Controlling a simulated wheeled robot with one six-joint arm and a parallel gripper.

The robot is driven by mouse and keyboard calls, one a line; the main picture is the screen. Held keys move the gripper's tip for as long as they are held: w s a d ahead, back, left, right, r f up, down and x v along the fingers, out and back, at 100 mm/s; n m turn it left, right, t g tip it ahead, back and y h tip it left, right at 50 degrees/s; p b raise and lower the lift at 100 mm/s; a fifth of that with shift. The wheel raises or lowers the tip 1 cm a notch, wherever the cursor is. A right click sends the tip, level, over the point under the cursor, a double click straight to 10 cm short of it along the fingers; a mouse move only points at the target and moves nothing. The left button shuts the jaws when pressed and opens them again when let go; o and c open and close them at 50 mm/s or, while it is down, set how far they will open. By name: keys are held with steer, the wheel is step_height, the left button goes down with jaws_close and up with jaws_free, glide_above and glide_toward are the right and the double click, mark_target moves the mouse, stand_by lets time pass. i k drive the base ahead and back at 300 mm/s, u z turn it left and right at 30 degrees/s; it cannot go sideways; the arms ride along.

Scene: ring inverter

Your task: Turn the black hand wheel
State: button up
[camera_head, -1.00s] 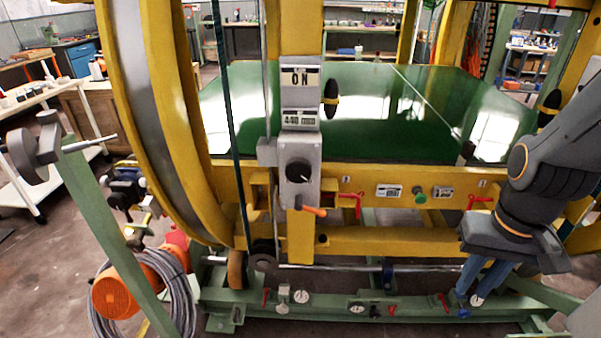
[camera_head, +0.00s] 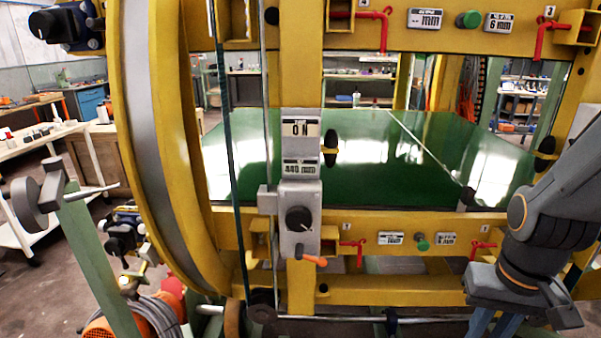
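Several dark round parts show, and I cannot tell for certain which is the black hand wheel. A dark grey disc-like wheel (camera_head: 24,204) with a rod sits on a green post at the far left. A round black knob (camera_head: 298,218) is on the grey control box (camera_head: 301,170), above an orange-tipped lever (camera_head: 314,260). Oval black knobs (camera_head: 330,150) stand at the frame beside the green table. My gripper (camera_head: 491,325) is at the lower right, pointing down, its fingers cut off by the picture edge. It is apart from all of these, and its opening is unclear.
A yellow ring frame (camera_head: 160,150) and crossbeams (camera_head: 360,228) stand before me around a green table (camera_head: 370,150). Red clamps (camera_head: 383,28) sit on the upper and lower beams. An orange motor and a coiled hose (camera_head: 150,318) lie at the lower left.

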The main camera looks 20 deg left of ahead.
mark_target(298, 219)
steer(key=z, duration=0.05)
steer(key=k, duration=0.5)
steer(key=z, duration=1.4)
steer(key=i, duration=0.85)
steer(key=u, duration=2.05)
